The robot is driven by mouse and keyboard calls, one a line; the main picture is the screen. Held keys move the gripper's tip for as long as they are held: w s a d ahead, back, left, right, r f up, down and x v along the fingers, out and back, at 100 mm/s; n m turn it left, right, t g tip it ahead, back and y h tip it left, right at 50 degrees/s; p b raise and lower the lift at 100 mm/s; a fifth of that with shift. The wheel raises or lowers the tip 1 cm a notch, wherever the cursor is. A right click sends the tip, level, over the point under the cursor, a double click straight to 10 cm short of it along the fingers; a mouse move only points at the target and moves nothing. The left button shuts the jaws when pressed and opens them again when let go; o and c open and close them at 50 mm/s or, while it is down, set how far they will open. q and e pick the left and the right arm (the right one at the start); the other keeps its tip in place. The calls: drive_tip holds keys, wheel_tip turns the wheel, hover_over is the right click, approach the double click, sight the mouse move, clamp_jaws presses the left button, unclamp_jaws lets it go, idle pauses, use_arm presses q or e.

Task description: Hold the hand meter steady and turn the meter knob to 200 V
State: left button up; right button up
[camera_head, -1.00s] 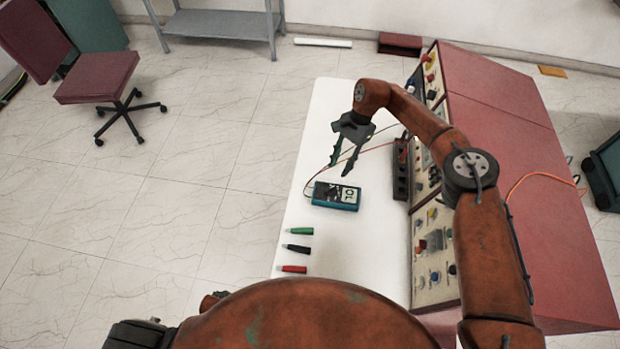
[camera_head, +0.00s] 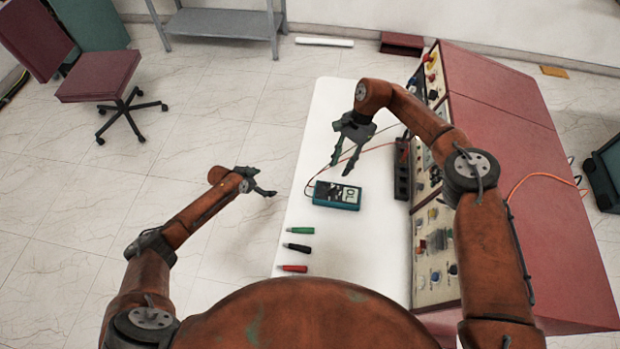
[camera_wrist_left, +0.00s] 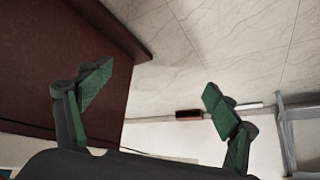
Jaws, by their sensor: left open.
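The hand meter (camera_head: 336,195), a dark blue-green box with a lit display, lies on the white table (camera_head: 310,130). Its knob is too small to read in the head view. My right gripper (camera_head: 341,168) is open and empty above the table, just behind the meter, fingers pointing down towards it. My left gripper (camera_head: 264,183) is open and empty beside the table's left edge, apart from the meter. In the left wrist view its two green-padded fingers (camera_wrist_left: 155,85) are spread, with nothing between them; the meter is not visible there.
Green (camera_head: 300,231), black (camera_head: 297,248) and red (camera_head: 293,268) plugs lie on the table's front left. A red console (camera_head: 510,130) and a dark terminal block (camera_head: 401,170) bound the right side. Thin leads run from the meter. A chair (camera_head: 97,75) stands far left.

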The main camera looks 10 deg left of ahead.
sight(317, 190)
use_arm(q)
drive_tip(key=w+d+r+m+h, duration=0.1)
drive_tip(key=w+d+r, duration=0.1)
drive_tip(key=r, duration=0.3)
drive_tip(key=w+d+r+m, duration=0.1)
drive_tip(key=w+d+r, duration=0.1)
drive_tip(key=r, duration=0.3)
drive_tip(key=s+d+r+m+g, duration=0.1)
drive_tip(key=d+r, duration=0.1)
drive_tip(key=d, duration=0.1)
drive_tip(key=s+d+r+m+g, duration=0.1)
drive_tip(key=s+d+r, duration=0.1)
drive_tip(key=d, duration=0.2)
drive_tip(key=s+d+r+m+g, duration=0.1)
drive_tip(key=d+r, duration=0.2)
drive_tip(key=shift+s+d+m+h, duration=0.25)
drive_tip(key=shift+m+h, duration=0.05)
drive_tip(key=shift+m, duration=0.1)
drive_tip(key=s+d+r+m+g, duration=0.1)
drive_tip(key=s+d, duration=0.1)
drive_tip(key=s+d+r+m+g+y, duration=0.1)
drive_tip(key=s+d, duration=0.1)
drive_tip(key=s, duration=0.1)
drive_tip(key=s+d+r+m+g, duration=0.1)
drive_tip(key=s+d, duration=0.1)
drive_tip(key=s, duration=0.1)
drive_tip(key=shift+d+y, duration=0.3)
drive_tip(key=shift+d, duration=0.05)
drive_tip(key=shift+x, duration=3.35)
